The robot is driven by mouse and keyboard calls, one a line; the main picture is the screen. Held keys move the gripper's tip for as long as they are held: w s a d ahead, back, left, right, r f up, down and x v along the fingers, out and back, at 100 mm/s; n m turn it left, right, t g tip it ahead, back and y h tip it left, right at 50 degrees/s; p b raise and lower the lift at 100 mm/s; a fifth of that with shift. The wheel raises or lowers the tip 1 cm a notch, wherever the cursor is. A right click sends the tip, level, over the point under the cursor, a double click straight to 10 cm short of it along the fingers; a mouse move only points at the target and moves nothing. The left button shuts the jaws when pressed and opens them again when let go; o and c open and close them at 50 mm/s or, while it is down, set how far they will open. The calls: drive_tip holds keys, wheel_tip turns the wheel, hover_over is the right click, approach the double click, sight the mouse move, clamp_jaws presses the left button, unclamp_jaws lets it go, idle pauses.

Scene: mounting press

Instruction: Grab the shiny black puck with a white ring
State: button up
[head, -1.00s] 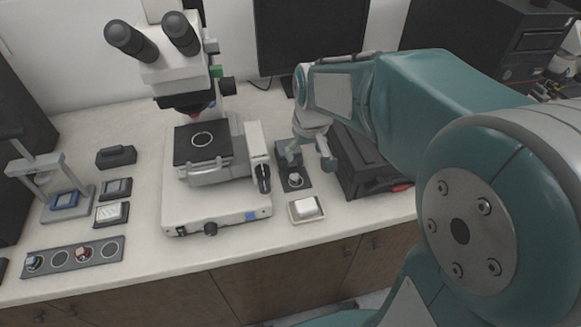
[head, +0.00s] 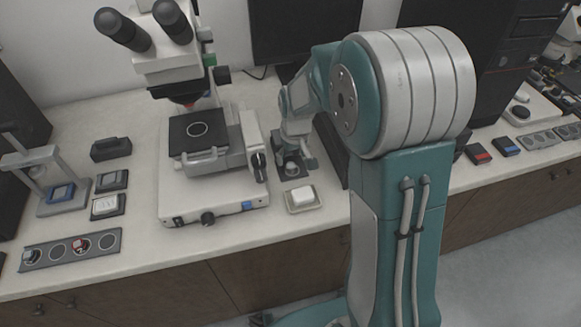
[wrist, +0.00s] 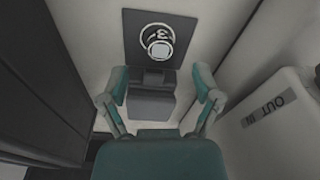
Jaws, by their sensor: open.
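A small round puck (wrist: 160,49) with a pale rim stands on a dark square plate (wrist: 184,24) in the wrist view, over a white ring with a "3". Its top looks light grey, so I cannot tell if it is shiny black. In the head view the puck (head: 291,168) is small, close to my gripper (head: 296,158). In the wrist view my gripper (wrist: 160,85) is open and empty, with a finger on each side below the puck in the picture. The puck lies beyond the fingertips, and no contact shows.
A white dish (head: 289,206) with a white block sits in front of the plate. The microscope press (head: 215,207) stands close on the left. A dark box behind my arm crowds the right. A strip with ringed slots (head: 100,252) lies at far left.

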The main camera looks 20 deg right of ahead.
sight(290, 165)
drive_tip(key=f, duration=0.4)
drive_tip(key=shift+w+a+f, duration=0.1)
drive_tip(key=shift+w+f, duration=0.1)
drive_tip(key=shift+w, duration=0.2)
drive_tip(key=c, duration=1.1)
drive_tip(key=shift+r, duration=0.1)
drive_tip(key=shift+r, duration=0.35)
wheel_tip(290, 165, up, 2)
drive_tip(key=shift+r, duration=0.1)
drive_tip(key=s+r, duration=0.3)
drive_tip(key=s, duration=0.1)
drive_tip(key=s+r, duration=0.3)
drive_tip(key=s, duration=0.2)
drive_tip(key=s+r, duration=0.4)
drive_tip(key=s, duration=0.1)
